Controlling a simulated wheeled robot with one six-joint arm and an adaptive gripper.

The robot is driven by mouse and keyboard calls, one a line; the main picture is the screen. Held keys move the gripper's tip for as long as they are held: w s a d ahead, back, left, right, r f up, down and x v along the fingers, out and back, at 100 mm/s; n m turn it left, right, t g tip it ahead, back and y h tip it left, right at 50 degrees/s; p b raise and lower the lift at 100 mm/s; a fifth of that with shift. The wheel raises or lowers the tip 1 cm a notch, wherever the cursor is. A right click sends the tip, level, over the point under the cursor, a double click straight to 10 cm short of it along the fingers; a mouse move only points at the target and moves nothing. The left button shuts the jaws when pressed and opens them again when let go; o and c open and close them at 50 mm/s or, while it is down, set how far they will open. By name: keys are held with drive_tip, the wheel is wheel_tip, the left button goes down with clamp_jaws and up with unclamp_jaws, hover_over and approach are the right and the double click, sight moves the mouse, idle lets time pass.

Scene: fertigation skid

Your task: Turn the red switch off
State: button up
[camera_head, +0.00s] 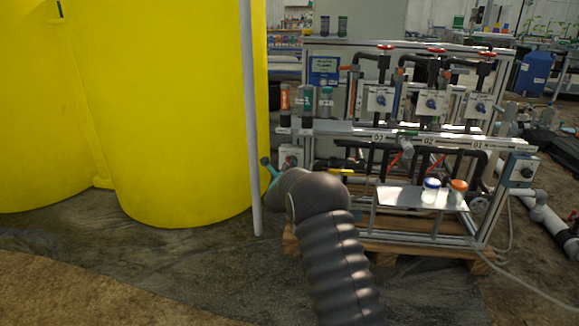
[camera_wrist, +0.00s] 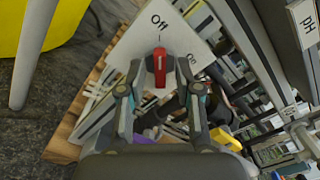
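The red switch (camera_wrist: 160,67) is a knob on a pale plate marked "Off" above it and "On" to its right in the wrist view. Its long side lies upright in the picture, and its white mark faces the "Off" label. My gripper (camera_wrist: 160,75) is open, with one fingertip on each side of the knob and a visible gap on both sides. In the head view my gripper (camera_head: 268,172) is at the left end of the skid, partly behind my own arm. The red switch cannot be made out there.
A yellow tank (camera_head: 180,110) and a grey upright pole (camera_head: 250,120) stand close left of my gripper. The metal skid frame (camera_head: 350,130) carries valves and pipes. A shelf (camera_head: 400,197) with two small jars is to the right. A wooden pallet (camera_head: 350,250) lies underneath.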

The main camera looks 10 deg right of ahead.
drive_tip(key=shift+s, duration=0.1)
drive_tip(key=v, duration=1.1)
drive_tip(key=shift+s, duration=0.35)
drive_tip(key=shift+a, duration=0.15)
